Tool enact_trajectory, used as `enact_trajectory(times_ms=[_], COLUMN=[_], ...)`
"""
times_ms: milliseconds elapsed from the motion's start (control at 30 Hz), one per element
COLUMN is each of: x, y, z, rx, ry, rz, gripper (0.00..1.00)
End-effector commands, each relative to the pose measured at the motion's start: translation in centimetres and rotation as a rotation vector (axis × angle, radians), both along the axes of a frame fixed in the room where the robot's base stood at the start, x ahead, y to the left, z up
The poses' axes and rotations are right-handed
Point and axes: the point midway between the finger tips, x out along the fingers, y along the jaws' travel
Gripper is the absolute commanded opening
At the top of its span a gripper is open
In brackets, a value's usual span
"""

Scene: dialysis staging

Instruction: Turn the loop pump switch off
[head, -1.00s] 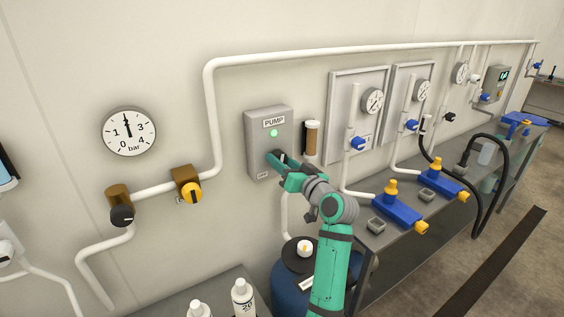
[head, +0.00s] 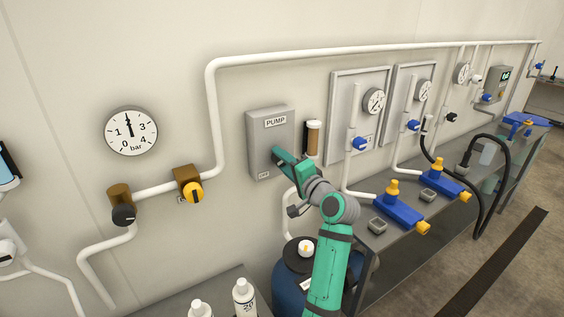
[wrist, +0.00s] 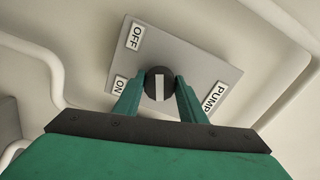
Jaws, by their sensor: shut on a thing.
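The pump box (head: 259,130), grey and labelled PUMP, is on the wall in the head view. No green light shows on its front. In the wrist view the box face (wrist: 185,60) appears turned, with an OFF label (wrist: 135,36) at upper left and an ON label (wrist: 120,85) at lower left. The pump switch (wrist: 159,83) is a round black knob with a white bar running up and down in the picture. My gripper (wrist: 159,86) is shut on the knob, one finger on each side. In the head view my gripper (head: 276,153) hides the knob.
A pressure gauge (head: 130,131) and a yellow-knobbed valve (head: 193,191) are left of the box. A brown-and-white cylinder (head: 313,139) is close on its right. A white pipe (head: 211,110) runs around and above. A blue drum (head: 291,290) and bottles (head: 244,298) stand below.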

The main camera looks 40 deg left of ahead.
Motion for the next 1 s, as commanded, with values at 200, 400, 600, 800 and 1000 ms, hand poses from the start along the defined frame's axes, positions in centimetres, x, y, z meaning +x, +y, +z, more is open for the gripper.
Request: enact_trajectory(times_ms=[200, 400, 600, 800, 1000], x=[-0.23, -0.26, -0.29, -0.3, -0.3], y=[0.17, 0.21, 0.25, 0.27, 0.28], z=[-0.1, -0.09, -0.1, -0.12, -0.12], rx=[0.067, 0.117, 0.148, 0.162, 0.165], ry=[0.17, 0.29, 0.367, 0.402, 0.41], rz=[0.005, 0.006, 0.007, 0.007, 0.007], gripper=[0.15, 0.15, 0.15, 0.15, 0.15])
